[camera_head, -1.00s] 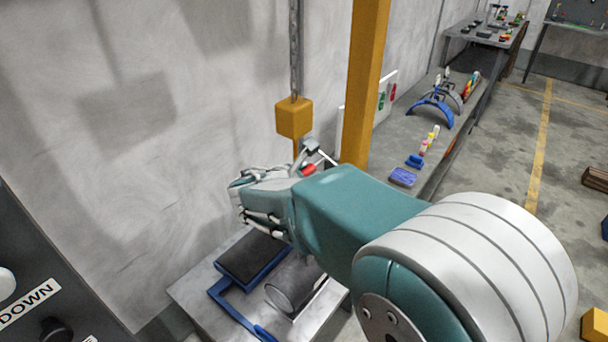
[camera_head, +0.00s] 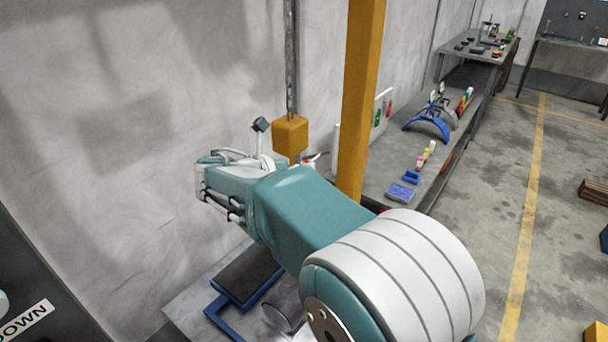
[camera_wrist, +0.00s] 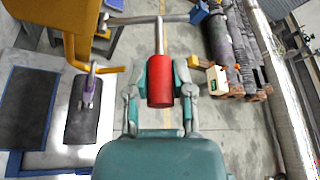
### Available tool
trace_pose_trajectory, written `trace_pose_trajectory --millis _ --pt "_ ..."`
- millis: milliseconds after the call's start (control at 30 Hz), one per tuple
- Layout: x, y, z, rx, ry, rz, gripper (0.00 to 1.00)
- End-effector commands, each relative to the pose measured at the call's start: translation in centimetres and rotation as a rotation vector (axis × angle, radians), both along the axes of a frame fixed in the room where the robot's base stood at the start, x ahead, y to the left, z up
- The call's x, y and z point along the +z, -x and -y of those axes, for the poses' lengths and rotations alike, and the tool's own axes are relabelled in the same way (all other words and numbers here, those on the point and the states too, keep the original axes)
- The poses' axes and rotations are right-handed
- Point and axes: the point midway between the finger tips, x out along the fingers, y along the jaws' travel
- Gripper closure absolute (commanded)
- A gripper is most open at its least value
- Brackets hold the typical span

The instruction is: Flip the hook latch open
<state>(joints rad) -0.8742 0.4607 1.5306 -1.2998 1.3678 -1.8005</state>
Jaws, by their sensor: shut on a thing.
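In the wrist view a red cylindrical handle (camera_wrist: 160,82) sits between the two teal fingers of my gripper (camera_wrist: 160,92), which is shut on it. A metal rod (camera_wrist: 159,36) runs up from the handle to a grey crossbar (camera_wrist: 145,19). This looks like the latch lever, but I cannot tell its hook end for sure. In the head view my gripper (camera_head: 212,186) is near the wall, left of and below a yellow block (camera_head: 290,135). The handle in its grip is hidden there.
A yellow post (camera_head: 362,95) stands right of the block, which hangs on a chain (camera_head: 291,60). Below my arm is a low grey table with a dark blue-framed pad (camera_head: 246,274). A bench (camera_head: 385,160) runs along the wall. The floor at right is mostly open.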

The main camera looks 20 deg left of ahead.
Motion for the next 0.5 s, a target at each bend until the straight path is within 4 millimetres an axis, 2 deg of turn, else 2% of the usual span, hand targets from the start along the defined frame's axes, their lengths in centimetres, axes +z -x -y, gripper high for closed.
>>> trace_pose_trajectory --millis 200,500 --pt "0.48 -0.19 -0.67 0.007 0.111 -0.045 1.00" --pt "0.76 -0.29 -0.94 0.008 0.183 -0.075 1.00"
